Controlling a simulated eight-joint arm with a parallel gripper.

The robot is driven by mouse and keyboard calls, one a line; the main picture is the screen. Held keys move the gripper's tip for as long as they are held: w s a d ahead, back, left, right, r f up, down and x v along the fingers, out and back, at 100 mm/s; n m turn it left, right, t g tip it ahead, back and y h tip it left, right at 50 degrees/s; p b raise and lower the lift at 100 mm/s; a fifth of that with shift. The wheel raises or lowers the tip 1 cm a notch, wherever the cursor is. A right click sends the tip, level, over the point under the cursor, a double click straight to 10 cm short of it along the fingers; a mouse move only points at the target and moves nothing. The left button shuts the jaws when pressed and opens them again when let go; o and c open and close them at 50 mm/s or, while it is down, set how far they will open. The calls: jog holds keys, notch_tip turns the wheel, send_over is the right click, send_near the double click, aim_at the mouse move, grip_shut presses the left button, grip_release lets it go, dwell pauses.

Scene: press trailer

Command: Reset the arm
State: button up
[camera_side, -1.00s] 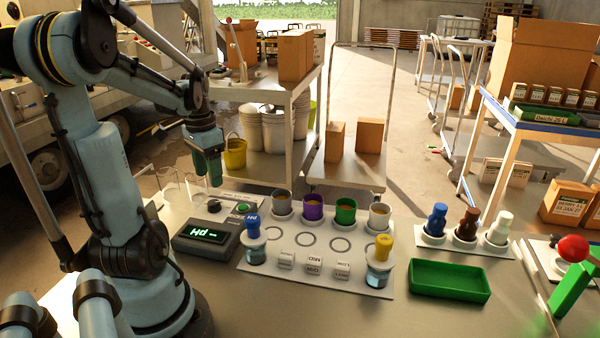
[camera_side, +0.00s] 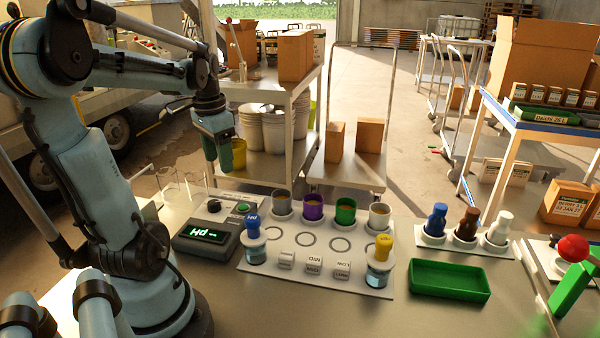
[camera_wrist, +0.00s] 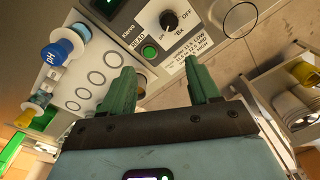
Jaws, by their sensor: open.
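My gripper (camera_side: 232,156) hangs in the air above the back of the bench in the side view, above and behind the pH meter (camera_side: 206,237). In the wrist view its two green fingers stand apart with nothing between them, so my gripper (camera_wrist: 162,84) is open and empty. The meter's display is lit and its knob (camera_wrist: 174,16) and green button (camera_wrist: 149,51) show beyond the fingertips. A blue-capped pH probe (camera_side: 253,230) stands in a clear jar at the left end of the white board (camera_side: 330,262). A yellow-capped one (camera_side: 382,250) stands at the right end.
Several cups (camera_side: 313,207) line the board's back edge, with labelled white blocks (camera_side: 313,265) in front. A green tray (camera_side: 450,280) and a rack with blue, brown and white bottles (camera_side: 467,227) stand to the right. Empty glassware (camera_side: 168,184) stands behind the meter.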

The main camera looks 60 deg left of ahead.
jog(key=w+d+f+m+t, duration=0.1)
jog(key=w+d+t, duration=0.2)
jog(key=d, duration=0.9)
jog(key=w+d+m+t, duration=0.1)
jog(key=w+d+t, duration=0.2)
jog(key=d, duration=1)
jog(key=w, duration=0.3)
jog(key=shift+f+m+t, duration=0.3)
jog(key=shift+f+t, duration=0.1)
